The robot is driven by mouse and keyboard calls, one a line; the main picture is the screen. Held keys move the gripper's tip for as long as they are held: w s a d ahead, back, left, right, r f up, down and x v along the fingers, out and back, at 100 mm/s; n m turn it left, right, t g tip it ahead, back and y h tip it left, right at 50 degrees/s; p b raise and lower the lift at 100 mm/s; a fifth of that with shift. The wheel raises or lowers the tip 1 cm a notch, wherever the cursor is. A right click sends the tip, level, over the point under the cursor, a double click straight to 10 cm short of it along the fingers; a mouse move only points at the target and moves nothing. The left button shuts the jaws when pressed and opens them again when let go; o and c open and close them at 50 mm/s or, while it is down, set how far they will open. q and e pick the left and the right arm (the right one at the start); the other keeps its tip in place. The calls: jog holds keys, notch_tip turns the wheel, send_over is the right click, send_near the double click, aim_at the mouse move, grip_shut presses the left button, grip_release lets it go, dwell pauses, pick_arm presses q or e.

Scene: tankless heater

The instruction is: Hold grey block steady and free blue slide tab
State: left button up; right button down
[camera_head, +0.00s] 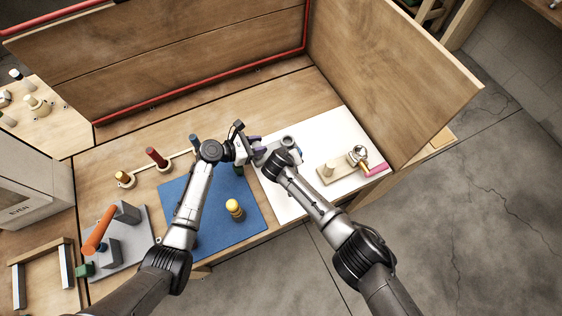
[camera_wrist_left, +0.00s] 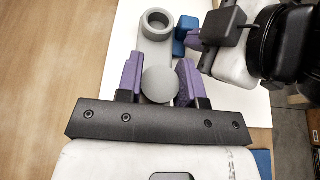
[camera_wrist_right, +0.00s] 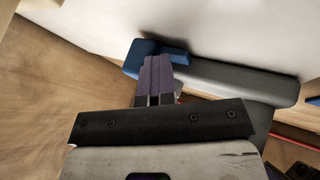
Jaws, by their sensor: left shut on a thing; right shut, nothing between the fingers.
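The grey block (camera_wrist_left: 143,57) lies on the white sheet, with an open ring at its far end and a round grey knob (camera_wrist_left: 159,85) at its near end. My left gripper (camera_wrist_left: 160,78) has its purple fingers shut on the knob. The blue slide tab (camera_wrist_left: 186,30) is at the block's right side; in the right wrist view it is an L-shaped piece (camera_wrist_right: 146,54) along the grey block (camera_wrist_right: 235,82). My right gripper (camera_wrist_right: 157,62) is shut and empty, its fingertips at the tab; I cannot tell whether they touch.
A blue mat (camera_head: 185,203) with a yellow peg (camera_head: 234,209) lies left of the white sheet (camera_head: 290,207). A beige fixture (camera_head: 331,172) with a metal part and pink piece stands to the right. An orange-handled clamp (camera_head: 99,229) is at front left. A tall wooden panel (camera_head: 385,75) bounds the right.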

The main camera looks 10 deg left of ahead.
pick_arm(q)
jog(key=shift+a+f, duration=0.1)
jog(key=shift+a, duration=0.05)
pick_arm(e)
jog(key=shift+d, duration=0.2)
jog(key=shift+s+r, duration=0.1)
jog(key=shift+s, duration=0.05)
jog(key=v, duration=0.9)
jog(key=shift+s+a+r, duration=0.15)
jog(key=shift+a+r, duration=0.15)
pick_arm(q)
jog(key=o, duration=1.1)
jog(key=shift+o, duration=0.2)
jog(key=v, duration=1.2)
